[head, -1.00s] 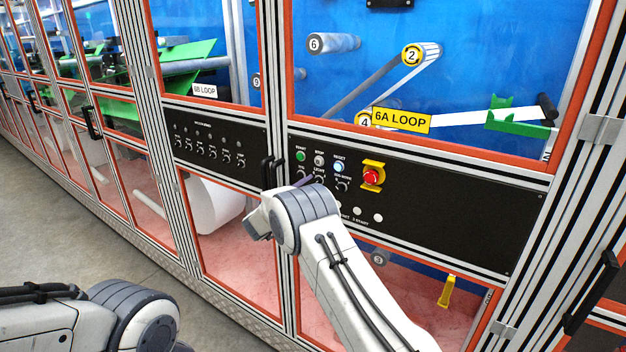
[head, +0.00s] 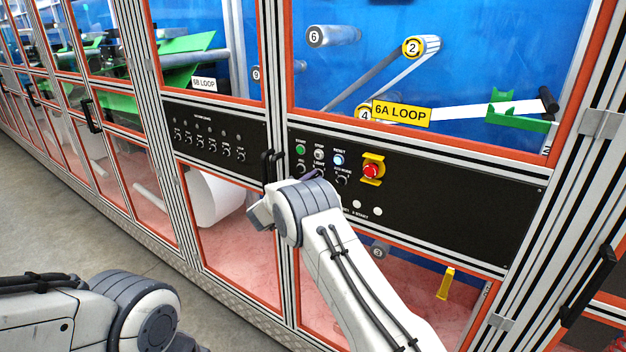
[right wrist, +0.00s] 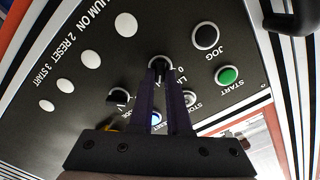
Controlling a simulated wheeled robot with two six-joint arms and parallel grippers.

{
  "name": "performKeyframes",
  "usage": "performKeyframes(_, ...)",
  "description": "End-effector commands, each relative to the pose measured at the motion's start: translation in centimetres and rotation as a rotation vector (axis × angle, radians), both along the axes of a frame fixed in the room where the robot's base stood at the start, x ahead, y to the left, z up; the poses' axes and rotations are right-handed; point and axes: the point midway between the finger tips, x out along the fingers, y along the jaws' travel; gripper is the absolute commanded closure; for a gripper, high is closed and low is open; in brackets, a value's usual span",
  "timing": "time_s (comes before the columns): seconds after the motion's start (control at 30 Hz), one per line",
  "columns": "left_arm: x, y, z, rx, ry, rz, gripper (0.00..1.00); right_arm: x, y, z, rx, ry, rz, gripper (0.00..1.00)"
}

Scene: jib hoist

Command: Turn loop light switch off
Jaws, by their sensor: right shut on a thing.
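The light switch is a small black rotary knob (right wrist: 160,66) on the black control panel (head: 440,205) under the 6A LOOP sign. In the right wrist view it sits between the fingertips of my right gripper (right wrist: 162,75), which is shut on it. Its label is mostly covered by the fingers, so I cannot read its setting. In the head view my right wrist hides most of the knob, and the dark fingers (head: 310,175) reach the panel there. Of my left arm only links show at the lower left; its gripper is out of frame.
A red emergency stop (head: 371,171) is to the right. Black door handles (head: 272,167) stand out at the left.

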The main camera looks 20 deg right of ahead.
Motion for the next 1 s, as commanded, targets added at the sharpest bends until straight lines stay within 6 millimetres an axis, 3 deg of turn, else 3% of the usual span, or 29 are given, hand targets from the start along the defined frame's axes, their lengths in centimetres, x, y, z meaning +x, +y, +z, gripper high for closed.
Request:
performKeyframes(0.47,0.0,0.0,-0.94,0.0,0.0,0.002,1.0,0.1,0.12,-0.01,-0.22,0.285,0.0,1.0)
performKeyframes(1.0,0.0,0.0,-0.17,0.0,0.0,0.001,1.0,0.3,0.28,0.16,-0.535,0.69,0.001,1.0)
